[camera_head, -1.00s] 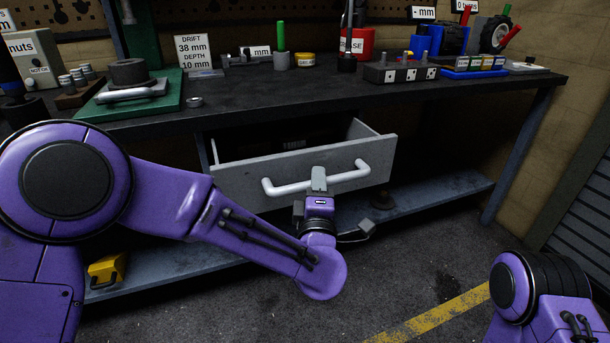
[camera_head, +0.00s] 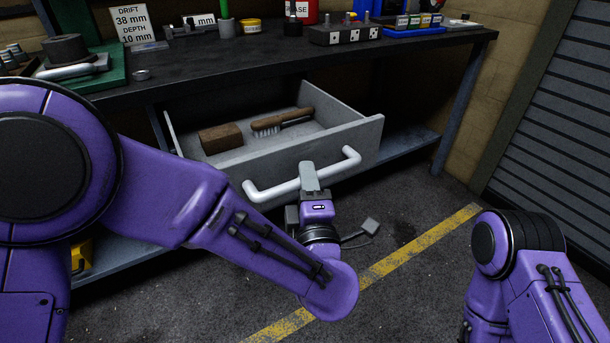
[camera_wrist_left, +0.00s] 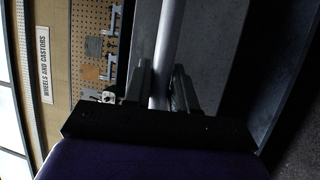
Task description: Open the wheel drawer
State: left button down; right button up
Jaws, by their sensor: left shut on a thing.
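The grey drawer (camera_head: 355,135) under the bench is pulled out, and its inside shows in the head view. A wooden block (camera_head: 220,138) and a brown-handled brush (camera_head: 285,121) lie in it. Its front carries a white bar handle (camera_head: 270,190). My left gripper (camera_head: 309,176) is shut on the middle of this handle. In the left wrist view the handle (camera_wrist_left: 167,45) runs between the two fingers (camera_wrist_left: 160,92). My right arm shows at the lower right of the head view, but its gripper is out of the picture.
The dark workbench top (camera_head: 260,62) above the drawer holds a green plate, labels, a socket block and small jars. A lower shelf (camera_head: 405,143) runs beneath. A shutter (camera_head: 555,130) stands at the right.

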pick_arm(q)
jog(key=c, duration=1)
grip_release()
jog(key=v, duration=1)
jog(key=shift+s, duration=0.25)
